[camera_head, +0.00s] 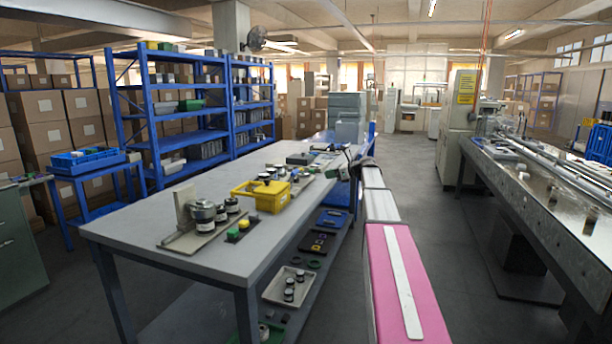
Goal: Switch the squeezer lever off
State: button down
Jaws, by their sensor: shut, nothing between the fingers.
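I cannot make out a squeezer lever for certain. A metal fixture (187,214) with an upright plate stands at the near left of the grey workbench (150,236). My arm reaches away from the lower right along the bench's right side. My gripper (343,167), small and partly hidden at the arm's far end, is shut and empty near the bench's far right edge. It is well apart from the metal fixture.
A lower shelf holds a tray (276,285) of jars. The long wrapper machine (545,185) is at the right, with a grey cabinet (457,130) behind it. The floor aisle between bench and machine is clear.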

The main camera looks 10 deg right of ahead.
send_near(291, 179)
jog(key=w+f, duration=0.2)
jog(key=w, duration=0.1)
jog(key=shift+w+f, duration=0.25)
jog(key=shift+w+a+r, duration=0.35)
jog(key=shift+a+r, duration=0.15)
jog(key=shift+a, duration=0.2)
jog(key=shift+w+a+r, duration=0.35)
jog(key=shift+a+r, duration=0.15)
jog(key=shift+a, duration=0.2)
jog(key=shift+r, duration=0.1)
